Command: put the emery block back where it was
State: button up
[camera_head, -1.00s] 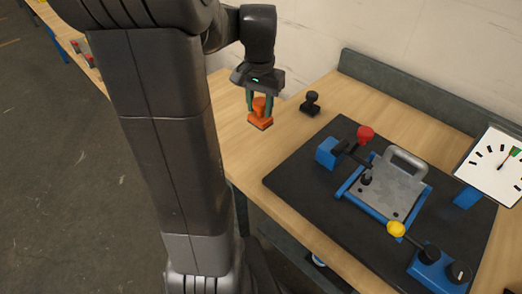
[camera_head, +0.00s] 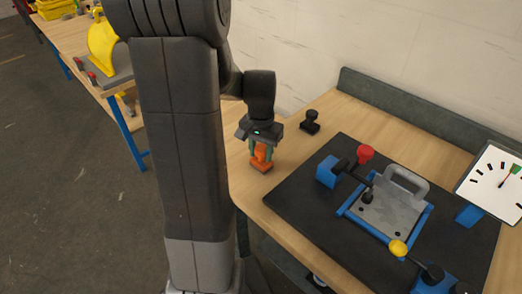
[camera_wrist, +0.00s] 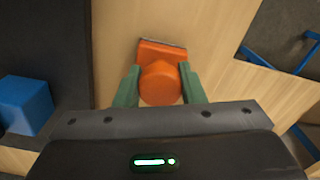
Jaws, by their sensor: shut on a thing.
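An orange block with a round knob (camera_head: 260,164), which I take to be the emery block, is held in my gripper (camera_head: 262,153), upright over the wooden bench left of the dark mat. In the wrist view the green fingers of my gripper (camera_wrist: 160,90) are shut on both sides of the orange knob, and the block's flat base (camera_wrist: 160,50) shows beyond it. I cannot tell whether the base touches the bench top. A similar black knobbed block (camera_head: 310,121) stands on the bench behind and to the right, apart from my gripper.
The dark mat (camera_head: 300,205) carries a blue-framed metal plate fixture (camera_head: 388,212) with red and yellow knobbed clamps. A white dial (camera_head: 492,185) stands at right. A low upstand (camera_head: 400,105) backs the bench. Another bench (camera_head: 75,42) is at far left.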

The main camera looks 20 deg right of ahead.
aim_at(261, 148)
jog(key=shift+f, duration=0.2)
jog(key=o, duration=1)
jog(key=shift+c, duration=0.2)
notch_tip(261, 148, up, 12)
jog(key=shift+r, duration=0.2)
